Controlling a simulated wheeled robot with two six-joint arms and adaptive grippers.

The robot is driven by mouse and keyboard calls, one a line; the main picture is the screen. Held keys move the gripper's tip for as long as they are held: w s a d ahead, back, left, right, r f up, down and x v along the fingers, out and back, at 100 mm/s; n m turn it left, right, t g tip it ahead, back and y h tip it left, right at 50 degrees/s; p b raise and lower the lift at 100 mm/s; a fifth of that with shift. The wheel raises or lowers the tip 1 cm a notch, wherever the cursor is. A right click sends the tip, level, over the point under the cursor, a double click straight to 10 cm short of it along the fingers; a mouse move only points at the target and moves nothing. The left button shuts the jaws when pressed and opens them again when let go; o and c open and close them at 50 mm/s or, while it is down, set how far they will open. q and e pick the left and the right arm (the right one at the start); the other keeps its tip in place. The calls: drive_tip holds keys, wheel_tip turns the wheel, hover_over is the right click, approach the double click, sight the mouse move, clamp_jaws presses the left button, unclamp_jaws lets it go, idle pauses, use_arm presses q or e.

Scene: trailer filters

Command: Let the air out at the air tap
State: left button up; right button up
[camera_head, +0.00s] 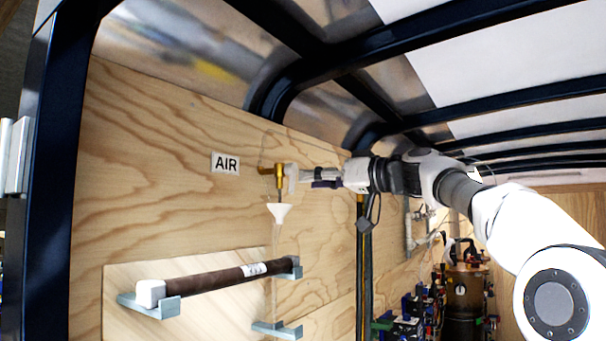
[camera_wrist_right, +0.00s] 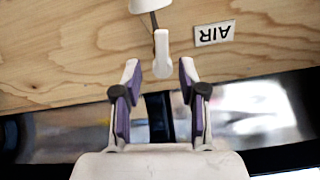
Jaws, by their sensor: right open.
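The air tap (camera_head: 280,172) is a brass fitting on the plywood wall, to the right of the AIR label (camera_head: 225,163). It has a white lever handle (camera_wrist_right: 161,52). A white funnel (camera_head: 279,213) hangs just below the tap, with a clear tube running down from it. My right gripper (camera_head: 298,177) reaches the tap from the right. In the right wrist view, the gripper (camera_wrist_right: 158,76) is open, and the handle's end lies between or just beyond its fingertips. I cannot tell whether they touch. The AIR label also shows upside down there (camera_wrist_right: 214,33). My left gripper is out of view.
A dark brown tube (camera_head: 215,278) with a white end cap rests on grey brackets below. A vertical pipe (camera_head: 361,265) runs down the wall under my right arm. Dark curved roof ribs (camera_head: 440,40) pass close above. Equipment (camera_head: 465,290) stands at the lower right.

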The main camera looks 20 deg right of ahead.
sight(294, 181)
drive_tip(key=p+x, duration=0.1)
drive_tip(key=x, duration=0.3)
drive_tip(key=shift+a+f, duration=0.15)
drive_tip(key=shift+a, duration=0.15)
drive_tip(key=shift+s+d, duration=0.35)
clamp_jaws()
